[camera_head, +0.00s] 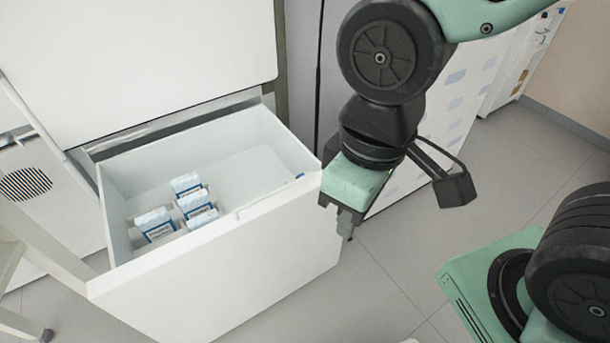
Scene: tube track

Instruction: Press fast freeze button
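I cannot make out a button clearly marked as fast freeze. A white freezer drawer (225,265) is pulled open below a large white door panel (140,50). A tiny blue mark (299,176) shows at the right end of the drawer's rim; it is too small to identify. My gripper (347,228) points down just right of the drawer's front right corner, apart from the small boxes inside. Its fingers are seen small and edge-on, so I cannot tell whether they are open or shut. I see nothing held in it.
Several small white and blue boxes (156,225) stand in the left part of the drawer. A white panel with blue patches (455,95) stands behind my arm. A pale table edge (60,255) is at the left. Grey tiled floor (390,270) is clear right of the drawer.

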